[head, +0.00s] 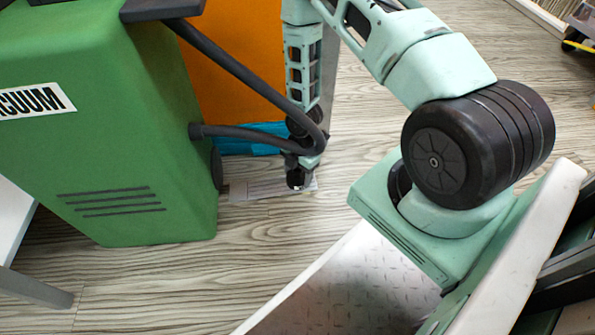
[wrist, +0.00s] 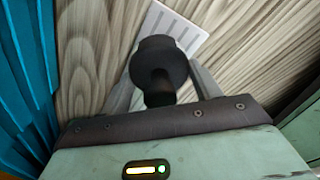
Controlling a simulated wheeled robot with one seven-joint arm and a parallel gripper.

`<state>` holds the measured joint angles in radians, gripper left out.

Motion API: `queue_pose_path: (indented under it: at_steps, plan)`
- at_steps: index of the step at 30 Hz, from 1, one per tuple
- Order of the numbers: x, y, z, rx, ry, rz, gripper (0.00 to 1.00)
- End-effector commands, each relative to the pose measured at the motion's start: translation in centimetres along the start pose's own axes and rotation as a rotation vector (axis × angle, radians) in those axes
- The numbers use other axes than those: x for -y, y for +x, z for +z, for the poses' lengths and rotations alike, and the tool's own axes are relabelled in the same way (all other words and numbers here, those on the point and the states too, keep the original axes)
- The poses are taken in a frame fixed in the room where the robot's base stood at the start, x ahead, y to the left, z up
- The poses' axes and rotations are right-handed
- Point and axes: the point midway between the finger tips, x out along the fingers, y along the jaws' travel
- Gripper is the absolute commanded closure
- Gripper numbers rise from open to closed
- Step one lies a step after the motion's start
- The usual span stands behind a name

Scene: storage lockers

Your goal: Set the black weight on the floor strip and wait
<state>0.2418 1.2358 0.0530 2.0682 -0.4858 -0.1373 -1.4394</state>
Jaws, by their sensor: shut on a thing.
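The black weight (wrist: 158,72) is between the two fingers of my gripper (wrist: 161,74) in the wrist view, with a round wide end and a narrower stem. My gripper is shut on it. In the head view my gripper (head: 302,166) points down beside the green vacuum, and a dark piece of the weight (head: 296,179) shows at its tip. The floor strip (head: 262,190), pale with printed lines, lies on the wood floor under and left of the tip. In the wrist view the strip (wrist: 182,30) shows just beyond the weight. I cannot tell whether the weight touches it.
The green vacuum (head: 120,150) stands close on the left, its dark hose (head: 245,72) looping in front of my arm. An orange panel (head: 232,60) and a blue thing (head: 250,140) stand behind. A white table (head: 20,235) is at the left edge. Floor in front is clear.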

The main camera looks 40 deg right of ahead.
Motion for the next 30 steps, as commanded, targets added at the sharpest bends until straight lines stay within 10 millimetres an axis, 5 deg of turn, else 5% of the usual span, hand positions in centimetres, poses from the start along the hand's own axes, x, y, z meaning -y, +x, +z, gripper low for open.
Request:
queue_pose_path:
  at_steps: [24,25,27,30]
  plan:
    - [-0.1,1.5,0.2,0.0,-0.001,0.002,1.0]
    - [-0.1,1.5,0.2,0.0,-0.001,0.002,0.35]
    - [-0.1,1.5,0.2,0.0,-0.001,0.001,0.15]
    - [0.0,1.5,0.2,0.0,-0.001,0.001,0.12]
